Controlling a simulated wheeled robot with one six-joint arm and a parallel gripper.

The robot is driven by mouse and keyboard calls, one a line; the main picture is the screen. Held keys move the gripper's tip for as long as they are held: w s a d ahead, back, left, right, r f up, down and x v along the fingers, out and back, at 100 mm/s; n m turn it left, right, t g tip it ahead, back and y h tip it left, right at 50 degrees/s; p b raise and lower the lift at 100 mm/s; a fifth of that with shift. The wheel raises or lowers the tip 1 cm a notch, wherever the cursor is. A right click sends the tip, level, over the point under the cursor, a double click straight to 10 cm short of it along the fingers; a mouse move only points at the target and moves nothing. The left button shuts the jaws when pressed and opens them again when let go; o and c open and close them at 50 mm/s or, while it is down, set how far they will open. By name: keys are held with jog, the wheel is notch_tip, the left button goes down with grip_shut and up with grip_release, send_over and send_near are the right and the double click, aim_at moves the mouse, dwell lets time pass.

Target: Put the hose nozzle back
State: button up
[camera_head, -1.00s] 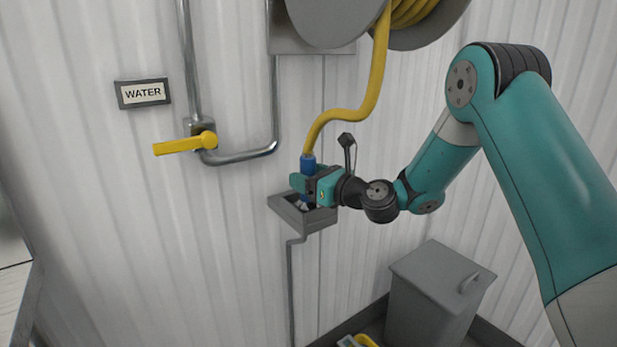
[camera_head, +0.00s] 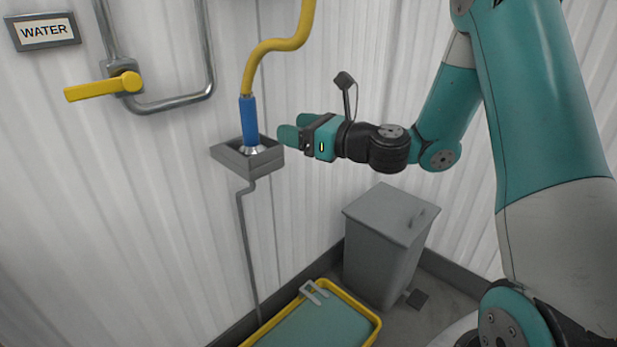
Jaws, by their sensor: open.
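The hose nozzle (camera_head: 249,122) has a blue grip and a pale metal tip. It stands upright with its tip down in the grey wall holder (camera_head: 233,160). The yellow hose (camera_head: 262,53) runs up from its top. My gripper (camera_head: 289,134) is open and empty, just right of the nozzle and apart from it, its teal fingers pointing left toward it. The bottom of the nozzle tip is hidden inside the holder.
A yellow valve lever (camera_head: 100,88) on a metal pipe is at the left, below a WATER sign (camera_head: 42,31). A grey lidded bin (camera_head: 384,250) and a yellow-rimmed tub (camera_head: 372,325) of greenish water stand on the floor below.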

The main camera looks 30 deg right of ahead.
jog(key=s+a+n+g+y, duration=0.2)
jog(key=s+a+n+g, duration=0.95)
jog(key=n, duration=0.75)
jog(key=s+f+n+g+h, duration=0.1)
jog(key=s+n+g+h, duration=0.2)
jog(key=s+n, duration=1.4)
jog(key=h, duration=0.4)
jog(key=shift+s+d+f+n+h, duration=0.3)
jog(key=shift+f, duration=0.05)
jog(key=shift+r+g, duration=0.15)
jog(key=shift+g, duration=0.1)
notch_tip(320, 180, up, 16)
jog(key=p, duration=1.6)
